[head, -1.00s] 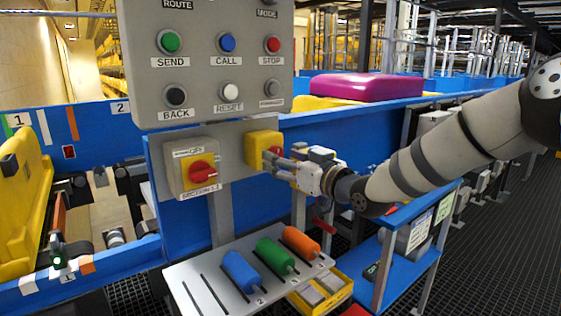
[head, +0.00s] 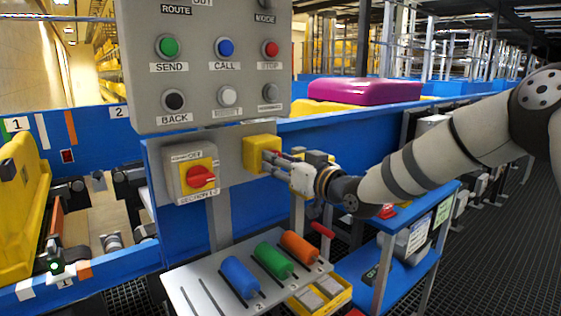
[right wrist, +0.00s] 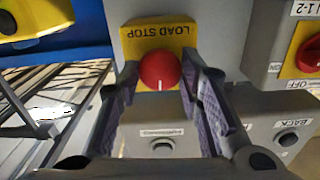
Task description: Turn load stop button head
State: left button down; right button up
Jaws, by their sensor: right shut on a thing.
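The load stop button is a yellow box (head: 257,149) on the grey panel below the main button panel. Its round red head (right wrist: 160,70) shows in the right wrist view, under the LOAD STOP label (right wrist: 160,37), with a short white mark on its face. My right gripper (head: 272,160) comes to it from the right. In the right wrist view its two fingers (right wrist: 161,84) stand on either side of the red head and are shut on it. In the head view the fingers mostly hide the head. My left gripper is not in view.
A red rotary switch (head: 201,177) on a yellow plate sits left of the button. The grey button panel (head: 200,85) hangs just above. Below are a plate with blue, green and orange handles (head: 298,246) and a blue shelf cart (head: 405,262).

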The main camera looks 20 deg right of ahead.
jog(key=shift+m, duration=3.2)
jog(key=o, duration=1.2)
jog(key=shift+c, duration=0.2)
jog(key=v, duration=1.2)
